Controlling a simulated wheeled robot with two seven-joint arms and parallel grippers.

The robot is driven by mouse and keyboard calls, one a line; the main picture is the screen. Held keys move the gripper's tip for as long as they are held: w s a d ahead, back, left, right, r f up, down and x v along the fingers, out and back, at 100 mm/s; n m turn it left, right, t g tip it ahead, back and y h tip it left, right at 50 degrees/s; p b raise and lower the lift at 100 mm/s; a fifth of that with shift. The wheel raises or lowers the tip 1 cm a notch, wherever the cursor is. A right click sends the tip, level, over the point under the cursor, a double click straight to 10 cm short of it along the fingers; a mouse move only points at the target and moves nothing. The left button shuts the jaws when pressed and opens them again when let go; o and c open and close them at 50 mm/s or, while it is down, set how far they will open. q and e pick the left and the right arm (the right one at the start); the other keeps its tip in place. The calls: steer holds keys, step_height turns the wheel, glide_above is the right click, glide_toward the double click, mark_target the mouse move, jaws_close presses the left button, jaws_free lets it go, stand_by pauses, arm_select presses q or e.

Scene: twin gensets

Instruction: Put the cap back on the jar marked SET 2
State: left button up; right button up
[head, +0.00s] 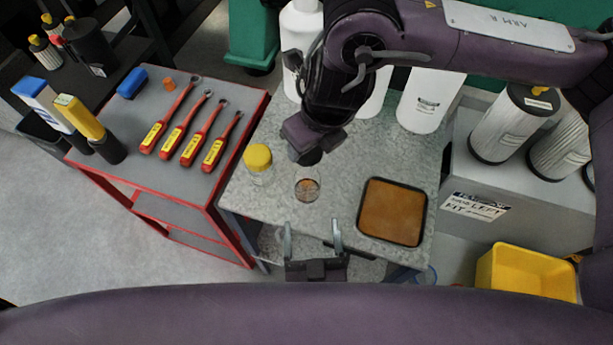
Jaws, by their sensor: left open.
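A clear jar (307,188) with brown contents stands on the grey speckled bench, with no lid visible on it. A second jar (258,175) to its left has a yellow cap (257,157) on top. No jar marking is legible. My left gripper (312,226) is open and empty, its two fingers apart, just in front of the open jar in the picture. My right gripper (305,156) points down just behind the open jar. Its fingertips are hidden by its own wrist, so I cannot tell whether it holds anything. No loose cap is clearly visible.
A brown-filled square tray (392,211) lies right of the jars. White bottles (428,103) stand at the bench's back. A red-framed cart (183,128) with red-handled wrenches is at left. Filters (512,125) and a yellow bin (525,272) are at right.

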mark_target(308, 194)
steer(key=shift+s+r, duration=0.2)
steer(key=shift+s, duration=0.25)
arm_select(q)
steer(key=w, duration=0.7)
steer(key=w+a, duration=0.1)
steer(key=w, duration=0.3)
steer(key=shift+w, duration=0.25)
arm_select(e)
steer(key=shift+w, duration=0.15)
arm_select(q)
steer(key=c, duration=1.5)
arm_select(e)
steer(key=shift+f, duration=2.6)
steer(key=shift+f, duration=0.85)
steer(key=shift+f, duration=0.55)
